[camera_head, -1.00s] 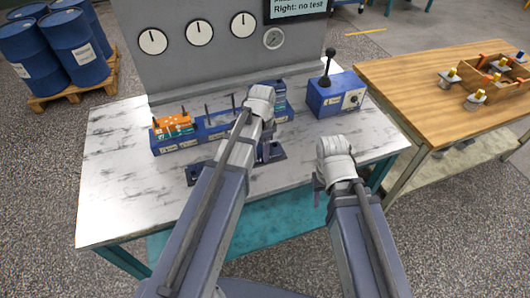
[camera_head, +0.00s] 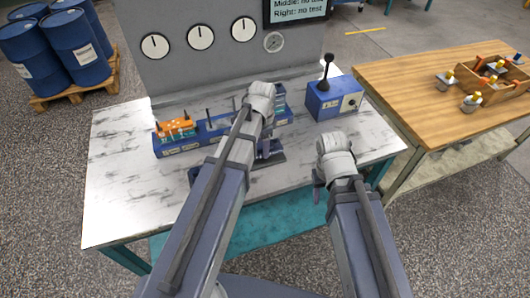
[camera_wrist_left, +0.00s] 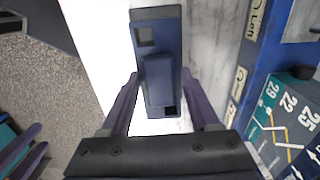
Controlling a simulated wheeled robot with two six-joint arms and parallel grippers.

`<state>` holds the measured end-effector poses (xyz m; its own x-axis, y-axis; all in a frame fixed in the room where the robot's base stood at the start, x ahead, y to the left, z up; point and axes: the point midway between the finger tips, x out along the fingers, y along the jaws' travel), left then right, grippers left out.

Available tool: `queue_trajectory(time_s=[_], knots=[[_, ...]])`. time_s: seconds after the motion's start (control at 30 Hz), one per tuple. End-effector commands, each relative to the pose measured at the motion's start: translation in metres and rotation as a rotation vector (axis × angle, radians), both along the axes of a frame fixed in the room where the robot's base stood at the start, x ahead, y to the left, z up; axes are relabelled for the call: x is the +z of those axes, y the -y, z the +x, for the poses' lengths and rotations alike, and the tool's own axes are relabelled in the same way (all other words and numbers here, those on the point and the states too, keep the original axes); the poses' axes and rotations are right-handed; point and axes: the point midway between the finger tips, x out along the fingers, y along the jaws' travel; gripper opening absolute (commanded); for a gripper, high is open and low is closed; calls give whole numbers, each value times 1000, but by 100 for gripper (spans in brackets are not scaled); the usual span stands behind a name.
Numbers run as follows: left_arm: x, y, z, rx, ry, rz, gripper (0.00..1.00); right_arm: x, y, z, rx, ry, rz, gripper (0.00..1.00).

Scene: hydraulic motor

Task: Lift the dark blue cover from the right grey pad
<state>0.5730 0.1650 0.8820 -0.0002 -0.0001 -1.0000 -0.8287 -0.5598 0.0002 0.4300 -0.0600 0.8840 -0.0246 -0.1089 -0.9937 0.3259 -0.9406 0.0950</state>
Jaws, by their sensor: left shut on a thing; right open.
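The dark blue cover (camera_wrist_left: 160,80) is between the two fingers of my left gripper (camera_wrist_left: 160,75), which is shut on it. In the left wrist view it is a long piece with a raised middle block and a square opening at each end. In the head view my left gripper (camera_head: 265,150) is low over the bench's front part, beside a dark flat pad (camera_head: 277,158). My arm hides much of this spot, and I cannot tell whether the cover touches the pad. My right gripper (camera_head: 319,190) is open and empty at the bench's front edge.
A blue block (camera_head: 200,146) with an orange motor part (camera_head: 176,127) stands behind my left gripper. A blue lever box (camera_head: 333,97) is at the back right of the white bench (camera_head: 115,190). A wooden table (camera_head: 410,85) with a parts tray stands at the right.

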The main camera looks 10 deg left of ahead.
Motion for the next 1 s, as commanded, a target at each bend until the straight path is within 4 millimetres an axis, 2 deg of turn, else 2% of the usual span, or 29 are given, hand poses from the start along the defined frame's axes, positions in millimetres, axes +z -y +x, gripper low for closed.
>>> queue_trajectory(time_s=[0.03,1.0], knots=[[6,0,0,0,0,0,0,6,0,0,0,0,0,50],[60,0,0,0,0,0,0,60,0,0,0,0,0,50]])
